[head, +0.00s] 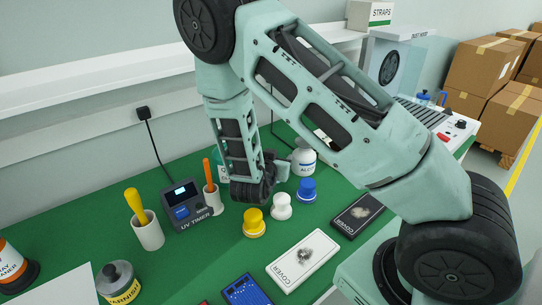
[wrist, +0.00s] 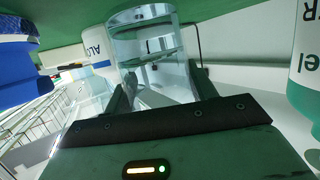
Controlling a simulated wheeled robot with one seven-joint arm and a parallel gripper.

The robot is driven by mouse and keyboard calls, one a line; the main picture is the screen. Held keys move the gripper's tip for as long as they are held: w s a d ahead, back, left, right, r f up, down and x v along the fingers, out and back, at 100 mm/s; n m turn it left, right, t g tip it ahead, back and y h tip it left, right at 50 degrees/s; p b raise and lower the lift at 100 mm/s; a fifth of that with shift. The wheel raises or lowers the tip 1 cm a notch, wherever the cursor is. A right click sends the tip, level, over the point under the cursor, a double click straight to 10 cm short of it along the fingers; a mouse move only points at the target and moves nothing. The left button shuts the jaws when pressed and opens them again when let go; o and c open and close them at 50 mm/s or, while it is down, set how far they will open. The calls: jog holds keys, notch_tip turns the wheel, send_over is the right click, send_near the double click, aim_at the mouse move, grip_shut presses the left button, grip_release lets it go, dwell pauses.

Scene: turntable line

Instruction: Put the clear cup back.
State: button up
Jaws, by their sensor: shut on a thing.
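The clear cup (wrist: 150,48) is between the fingers of my gripper (wrist: 164,82) in the wrist view, which is turned over, with the green bench top at the top. My gripper is shut on the cup's sides. The cup's far end is close to the green surface; I cannot tell whether they touch. In the head view my gripper (head: 270,168) is low over the back of the bench, and its own wrist hides most of the fingers and the cup.
A white alcohol bottle (head: 303,160) stands close right of my gripper. Yellow (head: 254,222), white (head: 281,206) and blue (head: 307,190) knobbed pieces stand in front. An orange-handled tool in a holder (head: 212,198) and the UV timer (head: 184,205) are left.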

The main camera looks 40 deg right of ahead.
jog(key=shift+w+r+p, duration=0.15)
jog(key=shift+w+p, duration=0.2)
jog(key=shift+w, duration=0.8)
jog(key=shift+w+f, duration=0.2)
jog(key=shift+w, duration=0.05)
jog(key=shift+f, duration=0.5)
jog(key=shift+f, duration=0.15)
jog(key=o, duration=1.1)
